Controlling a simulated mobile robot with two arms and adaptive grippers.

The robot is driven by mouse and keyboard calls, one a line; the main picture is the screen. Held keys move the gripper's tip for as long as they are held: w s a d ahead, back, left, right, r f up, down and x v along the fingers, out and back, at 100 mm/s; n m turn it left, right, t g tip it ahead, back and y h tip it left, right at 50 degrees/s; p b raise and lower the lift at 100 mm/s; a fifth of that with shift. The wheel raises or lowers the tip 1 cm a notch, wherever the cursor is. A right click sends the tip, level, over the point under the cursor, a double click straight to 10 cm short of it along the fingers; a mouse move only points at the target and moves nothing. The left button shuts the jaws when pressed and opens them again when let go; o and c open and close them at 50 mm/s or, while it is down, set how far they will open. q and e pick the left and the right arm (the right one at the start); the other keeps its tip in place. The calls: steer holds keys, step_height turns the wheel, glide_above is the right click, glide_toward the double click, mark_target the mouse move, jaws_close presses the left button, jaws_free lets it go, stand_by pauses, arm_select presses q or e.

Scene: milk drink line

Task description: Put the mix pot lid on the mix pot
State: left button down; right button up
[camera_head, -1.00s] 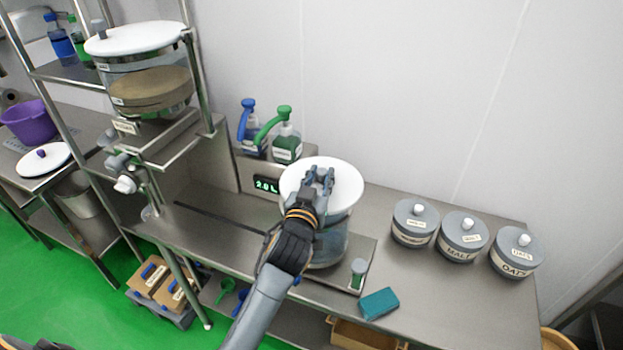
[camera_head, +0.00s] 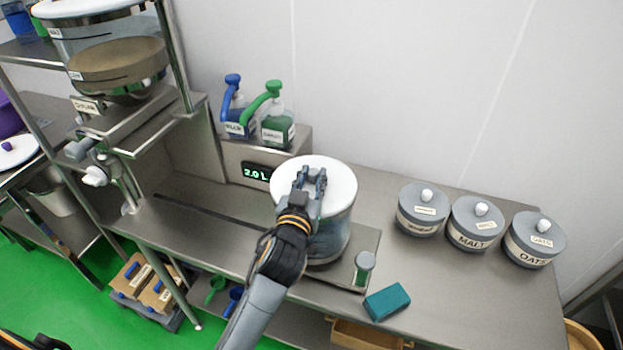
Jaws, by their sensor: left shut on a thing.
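The mix pot (camera_head: 330,236) is a clear container standing on the steel bench in front of the pump bottles. The white mix pot lid (camera_head: 338,180) covers its top and looks level, at the rim; I cannot tell whether it is fully seated. My left gripper (camera_head: 310,180) is over the lid's middle, shut on it, most likely by its knob, which the fingers hide. My left forearm comes up from the bottom and hides part of the pot's left side. My right gripper is not in view.
Blue (camera_head: 235,112) and green (camera_head: 277,122) pump bottles stand behind. Lidded grey canisters (camera_head: 475,227) stand right. Bench between is clear.

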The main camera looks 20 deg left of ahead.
arm_select(q)
steer(key=shift+s+d, duration=0.1)
steer(key=shift+s, duration=0.1)
steer(key=shift+s+d, duration=0.1)
steer(key=shift+s, duration=0.05)
steer(key=c, duration=1.1)
jaws_free()
steer(key=shift+f, duration=0.1)
steer(key=shift+r, duration=0.2)
steer(key=s+b, duration=0.3)
steer(key=s, duration=0.8)
steer(key=shift+s+d+r, duration=0.35)
steer(key=shift+s+d, duration=0.05)
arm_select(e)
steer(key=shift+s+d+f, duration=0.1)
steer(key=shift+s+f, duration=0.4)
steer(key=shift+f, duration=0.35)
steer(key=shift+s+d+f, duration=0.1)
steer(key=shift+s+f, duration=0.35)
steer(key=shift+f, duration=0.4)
arm_select(q)
steer(key=shift+f, duration=0.1)
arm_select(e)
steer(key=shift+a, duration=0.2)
